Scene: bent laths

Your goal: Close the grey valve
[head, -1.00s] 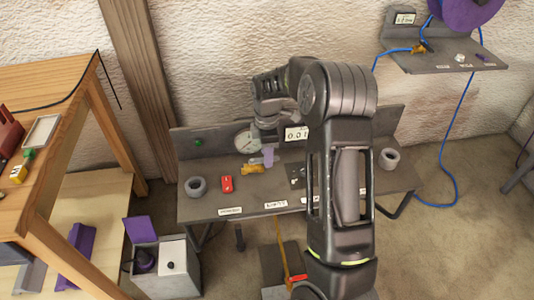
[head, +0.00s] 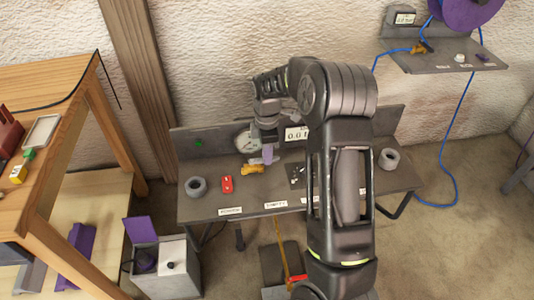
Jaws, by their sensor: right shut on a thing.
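My right gripper (head: 267,145) reaches down over the middle of the grey bench (head: 240,208), in front of a round dial gauge (head: 246,140). Its fingers are small and partly hidden by its own wrist. It is shut on a small purple piece (head: 267,155) just above the bench top. A small yellow piece (head: 252,169) lies close beside it on the left. I cannot make out the body of a grey valve; it may be hidden behind my right arm or gripper. My left gripper is not in view.
A grey ring (head: 196,187) and a red piece (head: 227,184) stand left on the bench; another grey ring (head: 389,158) stands right. A digital display (head: 296,134) is behind. A wooden table (head: 62,85) stands left. A blue hose (head: 453,150) hangs at right.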

